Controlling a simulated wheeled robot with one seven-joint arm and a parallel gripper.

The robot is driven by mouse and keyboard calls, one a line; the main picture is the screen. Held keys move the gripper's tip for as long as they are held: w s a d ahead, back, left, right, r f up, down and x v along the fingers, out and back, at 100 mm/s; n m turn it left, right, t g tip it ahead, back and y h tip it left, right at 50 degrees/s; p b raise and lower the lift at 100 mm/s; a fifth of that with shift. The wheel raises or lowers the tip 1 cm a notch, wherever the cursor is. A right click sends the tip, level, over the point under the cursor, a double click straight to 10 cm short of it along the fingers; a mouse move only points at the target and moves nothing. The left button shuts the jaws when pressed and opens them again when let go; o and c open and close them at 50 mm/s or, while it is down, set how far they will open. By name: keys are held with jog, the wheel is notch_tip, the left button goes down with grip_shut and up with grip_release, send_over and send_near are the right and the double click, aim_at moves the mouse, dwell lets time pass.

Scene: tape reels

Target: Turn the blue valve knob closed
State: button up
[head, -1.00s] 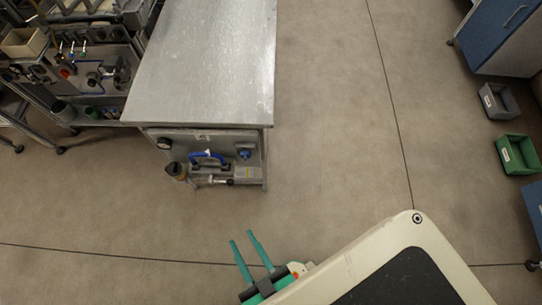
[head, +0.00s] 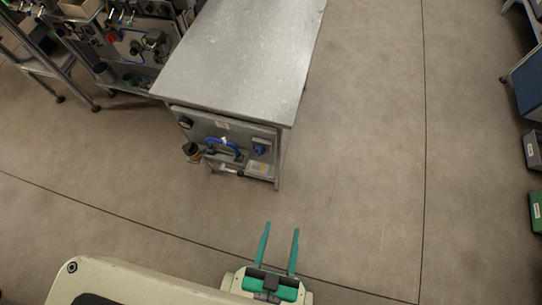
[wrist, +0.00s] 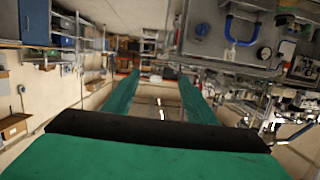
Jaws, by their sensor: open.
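The blue valve knob (head: 260,149) is on the right part of the grey panel (head: 207,125) at the near end of the metal bench. A curved blue handle (head: 224,146) is to its left. My gripper (head: 281,228) is open and empty, with teal fingers apart, nearer the camera than the panel and clear of the knob. In the wrist view my open fingers (wrist: 160,76) show with the blue handle (wrist: 229,31) beyond them at upper right.
A round gauge (head: 185,122) is at the panel's left. The metal benchtop (head: 240,55) stretches away behind it. A rack of equipment (head: 130,40) stands at the left, a green bin (head: 536,212) at the right edge. The floor around the bench is mostly clear.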

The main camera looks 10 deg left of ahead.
jog(key=w+a+f+m+t, duration=0.1)
jog(key=w+a+f+m, duration=0.1)
jog(key=w+a+f, duration=0.7)
jog(key=t+h, duration=0.1)
jog(key=t, duration=0.1)
send_near(259, 155)
jog(key=shift+m, duration=0.3)
jog(key=w, duration=0.9)
jog(key=shift+d+r, duration=0.15)
jog(key=shift+r, duration=0.15)
jog(key=c, duration=1)
